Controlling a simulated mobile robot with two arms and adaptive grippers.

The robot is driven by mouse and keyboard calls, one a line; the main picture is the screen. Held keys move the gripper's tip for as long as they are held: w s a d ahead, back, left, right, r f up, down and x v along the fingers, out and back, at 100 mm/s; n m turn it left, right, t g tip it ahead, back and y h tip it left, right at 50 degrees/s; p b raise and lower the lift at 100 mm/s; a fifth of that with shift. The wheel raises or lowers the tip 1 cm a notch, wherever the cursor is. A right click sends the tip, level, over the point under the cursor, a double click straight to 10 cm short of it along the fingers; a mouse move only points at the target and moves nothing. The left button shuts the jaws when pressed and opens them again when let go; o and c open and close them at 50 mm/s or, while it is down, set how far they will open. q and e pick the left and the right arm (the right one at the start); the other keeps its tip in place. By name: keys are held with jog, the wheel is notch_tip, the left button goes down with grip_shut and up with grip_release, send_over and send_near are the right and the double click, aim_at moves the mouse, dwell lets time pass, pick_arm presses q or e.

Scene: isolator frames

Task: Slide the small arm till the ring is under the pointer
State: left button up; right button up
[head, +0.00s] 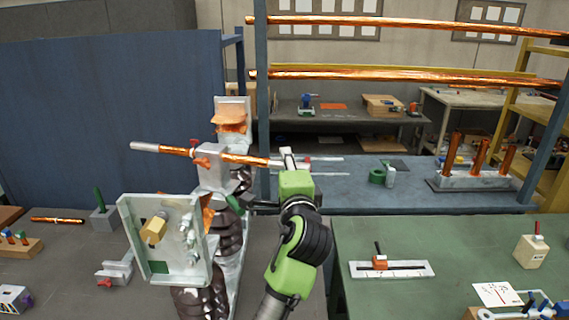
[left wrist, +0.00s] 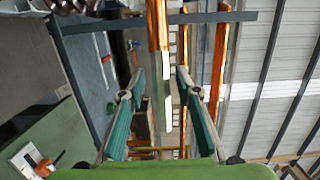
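The small arm (head: 243,158) is a level copper rod with a silver left end. It passes through a grey block (head: 208,158) on the metal stand. A small red piece (head: 195,142) sits at the block's top left and may be the pointer; I cannot tell the ring from the copper. My left gripper (head: 286,163), on the green arm, is at the rod's right end. My right gripper is not in view.
A pale panel (head: 135,215) with a brass block stands in front of the stand. A blue post (head: 262,60) and long copper bars (head: 420,77) are behind. A green bench (head: 450,245) with a slider plate (head: 410,270) lies right. A grey bench (head: 60,270) with small parts lies left.

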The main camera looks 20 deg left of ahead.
pick_arm(q)
jog(key=shift+s+d+r, duration=0.15)
jog(key=shift+s, duration=0.1)
grip_shut()
jog(key=shift+p, duration=0.4)
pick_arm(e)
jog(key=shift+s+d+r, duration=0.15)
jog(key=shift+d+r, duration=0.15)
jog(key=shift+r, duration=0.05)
pick_arm(q)
grip_release()
jog(key=shift+w+d, duration=0.1)
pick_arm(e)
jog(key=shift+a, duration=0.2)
